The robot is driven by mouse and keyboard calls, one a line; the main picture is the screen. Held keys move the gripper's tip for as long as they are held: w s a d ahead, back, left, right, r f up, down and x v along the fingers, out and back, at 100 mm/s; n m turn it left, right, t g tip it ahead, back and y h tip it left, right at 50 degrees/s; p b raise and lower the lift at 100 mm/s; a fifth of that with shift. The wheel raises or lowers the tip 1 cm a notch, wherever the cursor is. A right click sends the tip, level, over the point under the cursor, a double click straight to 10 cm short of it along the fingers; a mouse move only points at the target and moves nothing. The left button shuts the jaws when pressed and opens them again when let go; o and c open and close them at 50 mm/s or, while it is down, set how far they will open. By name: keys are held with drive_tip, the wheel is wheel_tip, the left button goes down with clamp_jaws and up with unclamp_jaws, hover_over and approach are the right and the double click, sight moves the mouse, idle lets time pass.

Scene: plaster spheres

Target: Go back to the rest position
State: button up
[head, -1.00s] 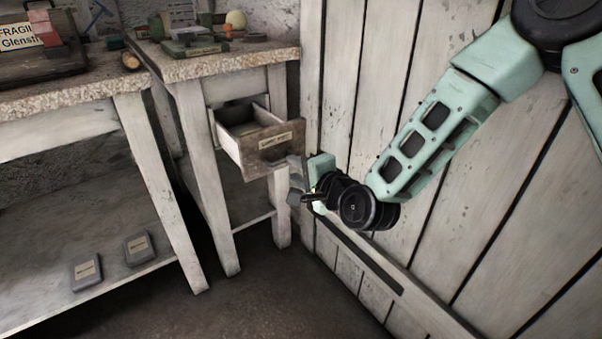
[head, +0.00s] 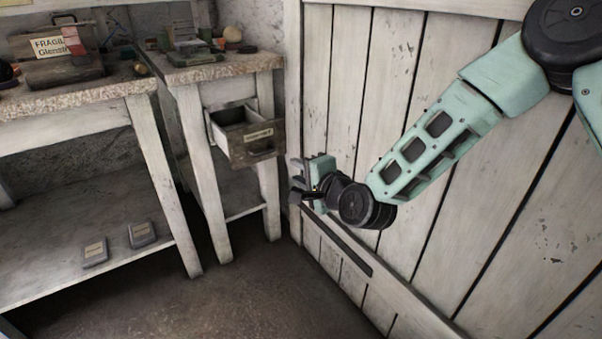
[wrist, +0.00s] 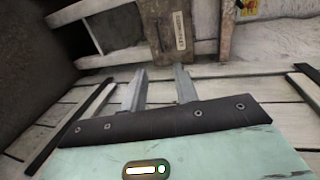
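My gripper (head: 297,181) is in the middle of the head view, in front of the white plank wall. It is to the right of the open drawer (head: 251,145) and a little below it, apart from it. In the wrist view my gripper (wrist: 160,86) shows two grey fingers spread apart with nothing between them. The drawer front (wrist: 168,35) with its label shows beyond the fingers there. The drawer sticks out of the small stone-topped table; its visible inside looks empty.
The plank wall (head: 440,240) is close on the right. The floor in front is clear.

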drive_tip(key=s+d+r+n+g+h, duration=0.1)
drive_tip(key=s+d+n+g+h, duration=0.15)
drive_tip(key=s+n+g, duration=1.05)
drive_tip(key=s+d+r+n+h, duration=0.25)
drive_tip(key=s+d, duration=0.45)
drive_tip(key=s, duration=0.4)
drive_tip(key=s+d+r+n+h, duration=0.1)
drive_tip(key=s+d+n+h, duration=0.2)
drive_tip(key=s+d, duration=0.6)
wheel_tip(320, 180, up, 30)
drive_tip(key=s+a+p, duration=0.1)
drive_tip(key=a+p, duration=0.1)
drive_tip(key=p, duration=2.8)
drive_tip(key=shift+s+a, duration=0.2)
drive_tip(key=shift+s, duration=0.2)
